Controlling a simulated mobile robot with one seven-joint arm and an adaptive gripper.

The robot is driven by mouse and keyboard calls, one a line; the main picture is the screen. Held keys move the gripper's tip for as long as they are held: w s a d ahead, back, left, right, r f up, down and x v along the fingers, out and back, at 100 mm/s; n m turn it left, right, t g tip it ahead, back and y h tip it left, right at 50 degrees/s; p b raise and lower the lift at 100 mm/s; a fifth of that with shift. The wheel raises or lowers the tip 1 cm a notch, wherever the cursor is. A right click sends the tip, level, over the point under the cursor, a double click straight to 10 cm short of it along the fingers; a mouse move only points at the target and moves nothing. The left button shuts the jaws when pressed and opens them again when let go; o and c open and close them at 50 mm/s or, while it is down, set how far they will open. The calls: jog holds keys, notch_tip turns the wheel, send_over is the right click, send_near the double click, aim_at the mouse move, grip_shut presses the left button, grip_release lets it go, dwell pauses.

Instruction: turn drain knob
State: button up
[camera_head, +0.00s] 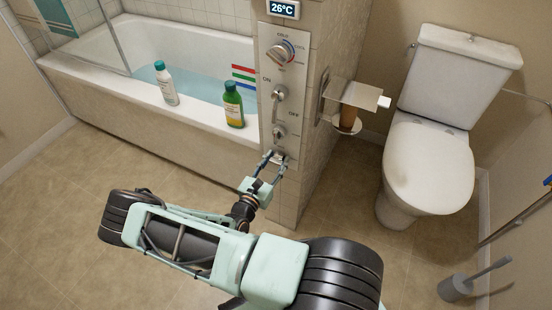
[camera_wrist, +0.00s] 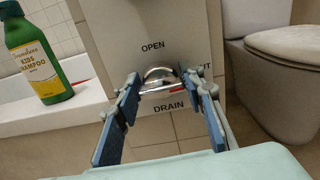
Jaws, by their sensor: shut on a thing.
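The drain knob (camera_wrist: 160,76) is a shiny chrome knob low on the control panel (camera_head: 269,85). In the wrist view "OPEN" stands above it, "DRAIN" below it, and a partly covered label ending in "UT" to its right. A small red mark shows at its lower right edge. My gripper (camera_wrist: 163,88) is shut on the drain knob, with one blue-padded finger on each side. In the head view my gripper (camera_head: 275,158) reaches the bottom of the panel, and its fingers partly hide the drain knob.
Higher on the panel are a temperature dial (camera_head: 281,52), an ON/OFF lever (camera_head: 277,100) and a small knob (camera_head: 279,132). A white bottle (camera_head: 165,84) and a green shampoo bottle (camera_head: 233,104) stand on the bathtub (camera_head: 120,98) rim. A paper holder (camera_head: 352,94) and toilet (camera_head: 428,155) are right.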

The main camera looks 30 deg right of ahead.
jog(key=shift+m, duration=0.3)
jog(key=o, duration=1.2)
jog(key=v, duration=1.2)
